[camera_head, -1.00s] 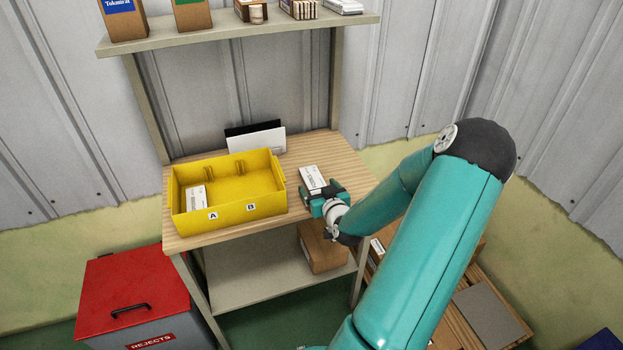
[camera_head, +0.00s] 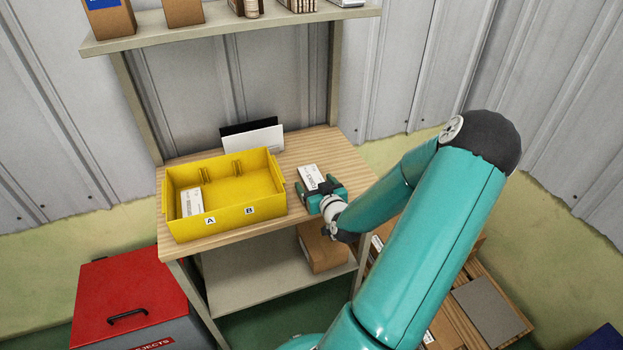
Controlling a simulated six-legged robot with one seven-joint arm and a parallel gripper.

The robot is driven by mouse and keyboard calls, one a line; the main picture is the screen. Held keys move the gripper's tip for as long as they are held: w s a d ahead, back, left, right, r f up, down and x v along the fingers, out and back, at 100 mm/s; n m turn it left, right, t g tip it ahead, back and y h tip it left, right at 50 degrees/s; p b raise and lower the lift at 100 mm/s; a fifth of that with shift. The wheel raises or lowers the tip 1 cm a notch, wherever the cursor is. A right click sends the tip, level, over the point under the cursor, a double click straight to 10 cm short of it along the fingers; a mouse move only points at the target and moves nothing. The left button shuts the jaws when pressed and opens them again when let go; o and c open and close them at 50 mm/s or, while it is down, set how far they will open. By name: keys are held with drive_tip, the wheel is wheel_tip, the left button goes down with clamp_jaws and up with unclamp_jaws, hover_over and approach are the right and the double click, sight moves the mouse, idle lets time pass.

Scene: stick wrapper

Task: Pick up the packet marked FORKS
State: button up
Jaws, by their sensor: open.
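A white packet (camera_head: 310,176) with dark print lies on the wooden table to the right of the yellow bin; its print is too small to read. My gripper (camera_head: 318,191) is open at the packet's near end, and its jaws hide that end. I cannot tell whether the fingers touch the packet. Another white packet (camera_head: 191,201) lies inside the yellow bin (camera_head: 231,222), on the side labelled A; its print is also too small to read.
A white panel and a black panel (camera_head: 254,138) stand behind the bin. A shelf (camera_head: 228,30) with boxes hangs above the wooden table (camera_head: 222,242). A cardboard box (camera_head: 322,251) sits on the lower shelf. A red-lidded rejects bin (camera_head: 130,292) stands at front left.

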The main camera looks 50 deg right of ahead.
drive_tip(key=shift+d+f, duration=0.1)
drive_tip(key=shift+c, duration=0.8)
drive_tip(key=c, duration=0.9)
